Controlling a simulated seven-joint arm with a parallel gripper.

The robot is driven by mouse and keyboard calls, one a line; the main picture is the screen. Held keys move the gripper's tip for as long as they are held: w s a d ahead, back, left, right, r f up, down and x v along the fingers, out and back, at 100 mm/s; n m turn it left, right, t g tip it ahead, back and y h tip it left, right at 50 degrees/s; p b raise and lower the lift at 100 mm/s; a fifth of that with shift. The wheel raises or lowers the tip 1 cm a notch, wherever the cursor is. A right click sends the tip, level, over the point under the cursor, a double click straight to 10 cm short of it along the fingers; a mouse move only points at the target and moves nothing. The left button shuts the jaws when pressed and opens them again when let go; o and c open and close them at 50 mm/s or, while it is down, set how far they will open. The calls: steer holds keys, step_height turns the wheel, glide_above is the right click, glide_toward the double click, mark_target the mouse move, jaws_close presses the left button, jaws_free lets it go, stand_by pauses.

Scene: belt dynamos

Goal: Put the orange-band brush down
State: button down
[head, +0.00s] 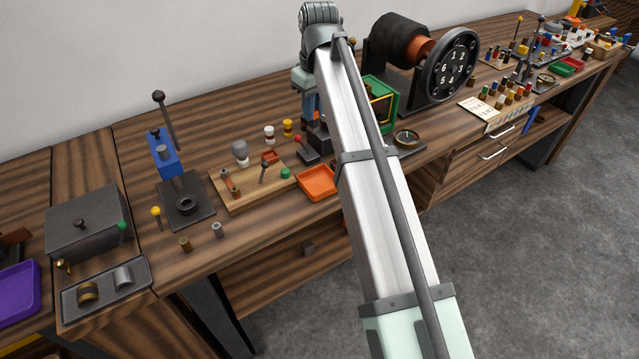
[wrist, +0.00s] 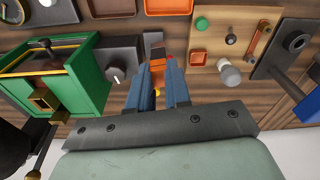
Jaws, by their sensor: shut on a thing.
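My gripper (wrist: 158,68) has blue fingers and is shut on the orange-band brush (wrist: 157,73) in the wrist view. The brush shows an orange band between the fingers and a dark end past the tips. In the head view my gripper (head: 311,108) is above the bench, behind the orange tray (head: 316,182), and the brush cannot be made out there. Whether the brush touches the bench top cannot be told.
A green box (wrist: 88,70) and a dark box with a knob (wrist: 117,70) are left of the fingers in the wrist view. A wooden board (head: 226,200) with small parts and a blue press (head: 162,152) stand to the left in the head view. Bare wood lies in front of the board.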

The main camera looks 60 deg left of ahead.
steer(key=m, duration=0.1)
glide_above(320, 186)
step_height(320, 186, down, 3)
steer(key=shift+m, duration=0.4)
steer(key=shift+a+f, duration=0.1)
steer(key=shift+f, duration=4.75)
steer(key=shift+f, duration=0.15)
steer(key=c, duration=1.1)
jaws_free()
steer(key=r, duration=0.4)
steer(key=d+r, duration=0.1)
steer(key=r, duration=0.7)
steer(key=shift+d+r, duration=0.1)
steer(key=shift+d, duration=0.1)
